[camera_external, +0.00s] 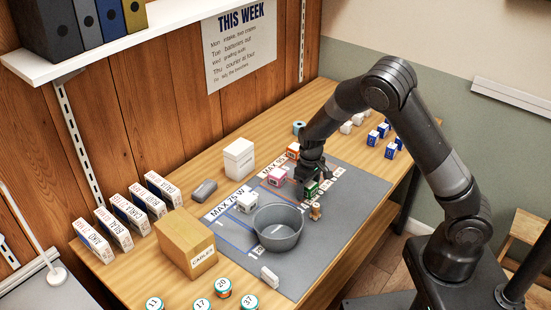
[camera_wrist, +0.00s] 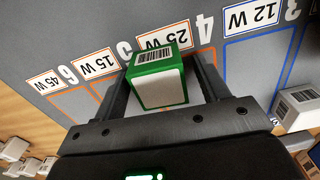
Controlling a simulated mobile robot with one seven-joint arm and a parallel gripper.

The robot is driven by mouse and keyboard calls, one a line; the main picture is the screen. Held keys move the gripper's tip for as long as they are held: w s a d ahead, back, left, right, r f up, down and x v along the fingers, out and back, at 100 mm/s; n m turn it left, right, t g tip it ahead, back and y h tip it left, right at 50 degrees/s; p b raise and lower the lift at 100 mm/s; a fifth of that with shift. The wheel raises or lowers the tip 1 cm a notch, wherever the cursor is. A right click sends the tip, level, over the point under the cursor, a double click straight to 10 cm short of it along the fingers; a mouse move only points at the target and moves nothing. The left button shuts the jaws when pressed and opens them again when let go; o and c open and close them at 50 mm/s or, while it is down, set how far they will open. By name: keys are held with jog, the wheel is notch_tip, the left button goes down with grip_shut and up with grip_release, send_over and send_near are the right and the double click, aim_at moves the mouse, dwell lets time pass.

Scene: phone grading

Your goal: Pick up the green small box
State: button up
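The green small box (camera_wrist: 158,82) is between the two fingers of my gripper (camera_wrist: 162,80) in the wrist view. It has a white panel on one face and a white barcode label on another. The gripper looks open, with a narrow gap showing between the box and the right finger; contact at the left finger is unclear. In the external view the green box (camera_external: 311,188) is on the grey mat (camera_external: 345,210), right under my gripper (camera_external: 311,180), which partly hides it.
A grey round bin (camera_external: 279,229) stands in front of the box, and a small brown item (camera_external: 316,211) stands close by. Pink (camera_external: 278,177) and orange (camera_external: 293,150) boxes are to its left and behind. Blue boxes (camera_external: 384,130) stand at the far right end of the table.

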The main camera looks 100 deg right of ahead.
jog(key=c, duration=1)
jog(key=shift+r, duration=0.15)
